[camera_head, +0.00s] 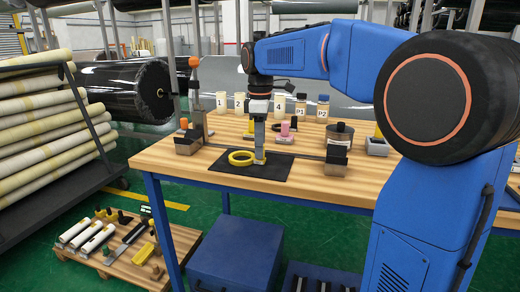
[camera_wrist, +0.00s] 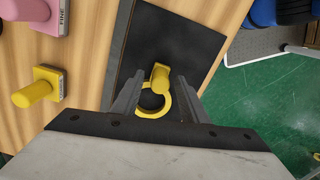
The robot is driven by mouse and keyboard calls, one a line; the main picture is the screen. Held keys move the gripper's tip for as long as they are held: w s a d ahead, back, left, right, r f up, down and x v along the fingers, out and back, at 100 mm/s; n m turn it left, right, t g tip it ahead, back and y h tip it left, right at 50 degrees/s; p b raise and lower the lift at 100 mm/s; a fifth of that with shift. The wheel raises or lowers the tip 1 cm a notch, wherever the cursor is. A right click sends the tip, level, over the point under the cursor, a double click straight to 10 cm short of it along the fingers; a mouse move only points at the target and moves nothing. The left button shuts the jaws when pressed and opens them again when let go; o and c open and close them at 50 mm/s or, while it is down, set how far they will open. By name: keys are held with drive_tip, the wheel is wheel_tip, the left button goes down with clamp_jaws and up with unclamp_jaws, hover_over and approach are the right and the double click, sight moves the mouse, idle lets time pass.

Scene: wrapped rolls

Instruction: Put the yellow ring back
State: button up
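The yellow ring (camera_head: 240,158) lies on a black mat (camera_head: 222,168) near the front of the wooden table. In the wrist view the ring (camera_wrist: 165,104) shows partly, with a raised yellow tab (camera_wrist: 160,77) on its far side; its near edge is close to my gripper's body. My gripper (camera_head: 260,158) points down at the ring's right side. In the wrist view its two fingers (camera_wrist: 160,80) stand apart on either side of the tab, with narrow gaps showing. Whether either finger touches the ring is unclear.
A yellow knob on a square base (camera_wrist: 38,92) and a pink block (camera_wrist: 45,14) stand left in the wrist view. Labelled containers (camera_head: 221,101) line the table's back. A dark pot (camera_head: 340,133) stands right. Dark fixtures (camera_head: 188,143) flank the mat.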

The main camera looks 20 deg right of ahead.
wheel_tip(320, 180, up, 11)
drive_tip(key=s+d+f+m+t, duration=0.1)
drive_tip(key=s+f+m, duration=0.5)
drive_tip(key=s+f, duration=0.7)
drive_tip(key=s+d+f+m+t, duration=0.2)
drive_tip(key=s+f+m, duration=0.5)
drive_tip(key=s+f, duration=0.7)
drive_tip(key=s+t, duration=0.1)
drive_tip(key=s, duration=0.3)
drive_tip(key=shift+d+f+t, duration=0.3)
drive_tip(key=shift+t, duration=0.1)
